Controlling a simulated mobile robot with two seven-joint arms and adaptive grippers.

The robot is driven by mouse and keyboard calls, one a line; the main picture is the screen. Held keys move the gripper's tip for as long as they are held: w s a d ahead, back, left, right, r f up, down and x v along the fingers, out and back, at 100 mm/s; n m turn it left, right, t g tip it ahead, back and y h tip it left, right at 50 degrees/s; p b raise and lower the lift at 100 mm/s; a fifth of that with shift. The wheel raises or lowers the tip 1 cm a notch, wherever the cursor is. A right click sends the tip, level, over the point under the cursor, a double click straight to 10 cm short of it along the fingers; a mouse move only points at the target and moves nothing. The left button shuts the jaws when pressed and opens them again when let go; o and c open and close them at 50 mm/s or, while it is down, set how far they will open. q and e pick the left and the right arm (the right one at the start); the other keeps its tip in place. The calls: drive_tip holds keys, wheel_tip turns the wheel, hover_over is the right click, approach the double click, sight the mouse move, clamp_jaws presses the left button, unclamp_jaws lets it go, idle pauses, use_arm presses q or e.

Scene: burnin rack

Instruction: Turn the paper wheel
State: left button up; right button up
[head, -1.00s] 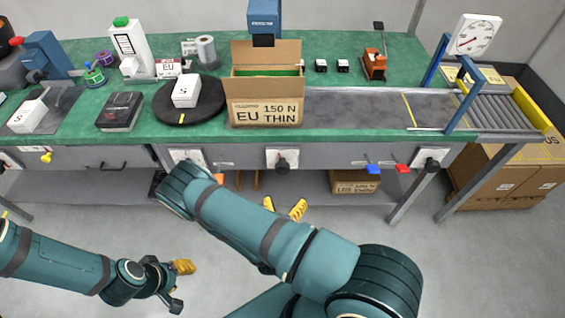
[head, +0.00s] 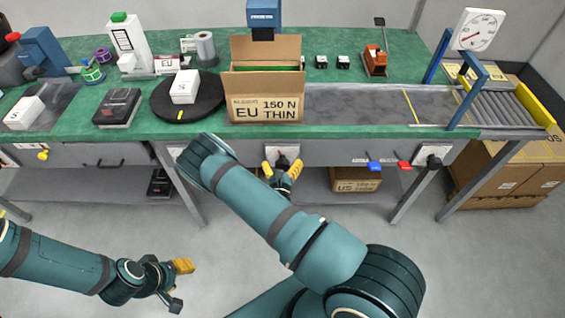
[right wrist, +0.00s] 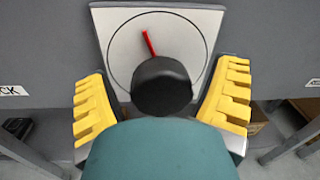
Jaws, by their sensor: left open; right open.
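A black round knob (right wrist: 161,86) with a red pointer stands out from a white plate marked with a circle, on the bench front. The plate (head: 287,151) also shows in the head view, below the open carton; no label naming it the paper wheel is legible. My right gripper (head: 282,172) is open in front of it. In the right wrist view its yellow fingers (right wrist: 163,103) lie to the left and right of the knob, with gaps on both sides. My left gripper (head: 178,285) is open and empty, low over the floor at the lower left.
The green bench top (head: 350,95) holds an open carton (head: 265,109), a black turntable (head: 205,108) with a white box, and a dark device (head: 118,107). Another front plate with a knob (head: 432,157) is at the right, past blue (head: 375,166) and red (head: 404,165) tabs.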

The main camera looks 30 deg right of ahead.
drive_tip(key=shift+w+d, duration=0.2)
drive_tip(key=shift+w, duration=0.1)
drive_tip(key=c, duration=1.2)
drive_tip(key=shift+r+m+p, duration=0.15)
drive_tip(key=shift+m+p, duration=0.85)
drive_tip(key=shift+m, duration=0.2)
drive_tip(key=shift+c, duration=0.2)
drive_tip(key=shift+m+p, duration=0.45)
drive_tip(key=shift+m, duration=0.65)
drive_tip(key=shift+f, duration=0.2)
drive_tip(key=o, duration=1.2)
drive_tip(key=shift+o, duration=0.2)
